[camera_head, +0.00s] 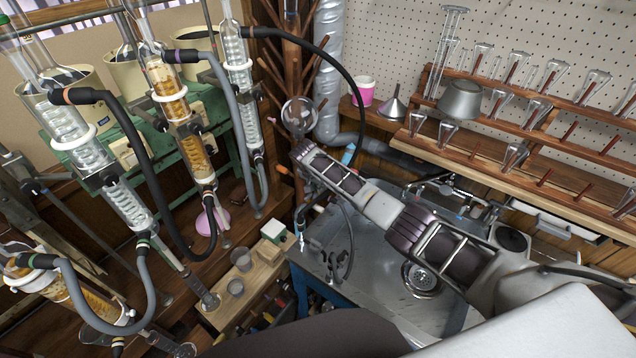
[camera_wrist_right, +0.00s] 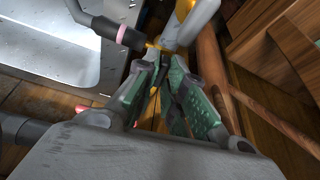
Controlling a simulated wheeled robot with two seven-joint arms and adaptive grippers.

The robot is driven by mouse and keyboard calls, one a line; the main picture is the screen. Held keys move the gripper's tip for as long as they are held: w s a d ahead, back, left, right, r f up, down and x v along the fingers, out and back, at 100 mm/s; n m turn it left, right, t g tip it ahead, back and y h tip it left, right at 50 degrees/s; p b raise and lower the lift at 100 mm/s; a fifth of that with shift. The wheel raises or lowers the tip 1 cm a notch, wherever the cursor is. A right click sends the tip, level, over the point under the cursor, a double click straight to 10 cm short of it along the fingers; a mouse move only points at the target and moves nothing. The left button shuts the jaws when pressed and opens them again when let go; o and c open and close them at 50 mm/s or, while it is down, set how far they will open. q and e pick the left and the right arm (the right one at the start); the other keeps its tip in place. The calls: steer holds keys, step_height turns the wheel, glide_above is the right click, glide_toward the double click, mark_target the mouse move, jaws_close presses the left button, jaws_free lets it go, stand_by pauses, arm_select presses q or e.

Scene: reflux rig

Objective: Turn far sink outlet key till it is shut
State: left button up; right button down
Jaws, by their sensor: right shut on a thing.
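In the right wrist view my right gripper (camera_wrist_right: 157,62) has its green-padded fingers closed together at the top middle. The fingertips are at a small yellow key (camera_wrist_right: 153,45), of which only a sliver shows. How far the key is turned cannot be told. In the head view my right arm reaches across the metal sink (camera_head: 385,290); the gripper and key cannot be made out there. My left gripper is not in view.
Glass condensers with hoses (camera_head: 178,100) stand at the left. A wooden rack with glassware (camera_head: 530,115) is at the right, and a pink cup (camera_head: 363,91) stands at the back. In the wrist view the sink edge (camera_wrist_right: 115,60) and wooden bars (camera_wrist_right: 215,85) flank the gripper closely.

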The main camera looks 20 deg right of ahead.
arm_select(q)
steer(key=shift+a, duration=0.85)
arm_select(e)
steer(key=shift+m+g+h, duration=0.3)
steer(key=shift+m, duration=0.7)
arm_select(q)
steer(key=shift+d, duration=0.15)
arm_select(e)
steer(key=c, duration=1.5)
jaws_free()
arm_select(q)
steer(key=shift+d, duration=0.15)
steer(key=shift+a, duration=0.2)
arm_select(e)
steer(key=shift+n, duration=0.4)
